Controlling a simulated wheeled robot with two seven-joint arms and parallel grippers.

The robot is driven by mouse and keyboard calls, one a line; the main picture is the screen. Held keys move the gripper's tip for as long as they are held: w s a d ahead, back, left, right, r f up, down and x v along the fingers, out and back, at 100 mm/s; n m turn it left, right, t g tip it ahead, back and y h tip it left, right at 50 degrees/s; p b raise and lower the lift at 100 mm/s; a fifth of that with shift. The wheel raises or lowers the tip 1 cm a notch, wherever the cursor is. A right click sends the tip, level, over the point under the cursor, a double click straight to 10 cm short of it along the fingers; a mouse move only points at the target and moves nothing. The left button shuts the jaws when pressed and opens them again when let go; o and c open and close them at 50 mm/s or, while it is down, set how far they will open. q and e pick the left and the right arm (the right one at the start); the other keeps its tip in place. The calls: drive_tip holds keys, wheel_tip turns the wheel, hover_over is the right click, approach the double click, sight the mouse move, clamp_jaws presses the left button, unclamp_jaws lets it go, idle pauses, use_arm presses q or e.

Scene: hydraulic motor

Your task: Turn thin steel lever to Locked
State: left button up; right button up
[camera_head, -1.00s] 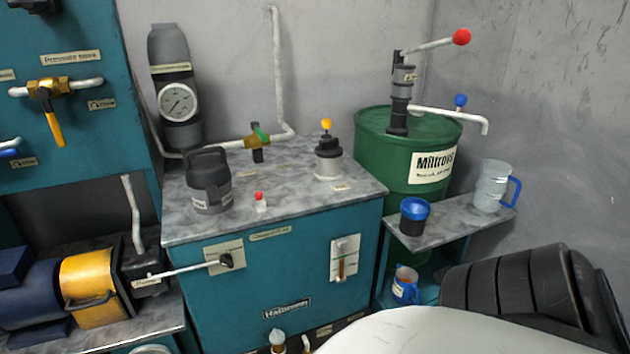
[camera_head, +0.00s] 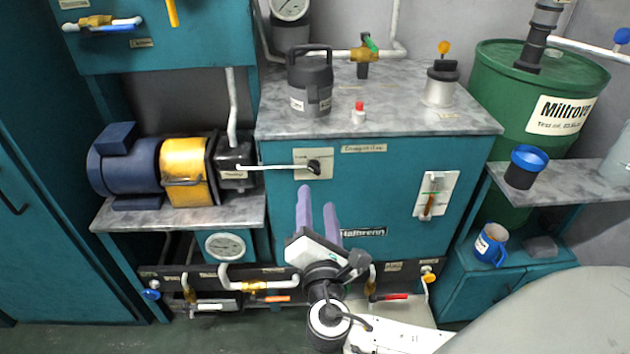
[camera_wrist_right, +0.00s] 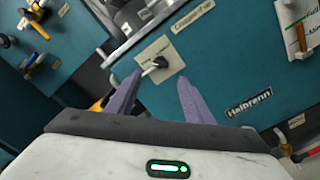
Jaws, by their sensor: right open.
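A thin pale steel lever (camera_head: 275,168) runs level to the left from a black hub (camera_head: 315,167) on a beige label plate (camera_head: 302,157) on the front of the teal tank. Its left end is near the pump by the yellow motor part. The plate's words are too small to read. My right gripper (camera_head: 317,200) is open and empty, its two purple fingers pointing up toward the tank front, just below the hub in the picture. In the right wrist view the black hub (camera_wrist_right: 158,63) shows between and beyond the fingertips (camera_wrist_right: 159,80), apart from them. My left gripper is out of view.
The blue and yellow motor (camera_head: 187,172) stands on a shelf left of the tank. A plate with a brown handle (camera_head: 431,203) is on the tank front at right. Below are pipes and small valves (camera_head: 257,285). A green drum (camera_head: 500,80) stands at the right.

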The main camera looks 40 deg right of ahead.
sight(314, 172)
drive_tip(key=x, duration=0.9)
drive_tip(key=shift+w+d+b, duration=0.15)
drive_tip(key=shift+w+b, duration=0.1)
drive_tip(key=shift+b, duration=0.1)
drive_tip(key=c, duration=1)
drive_tip(key=shift+f, duration=0.1)
drive_tip(key=shift+c, duration=0.2)
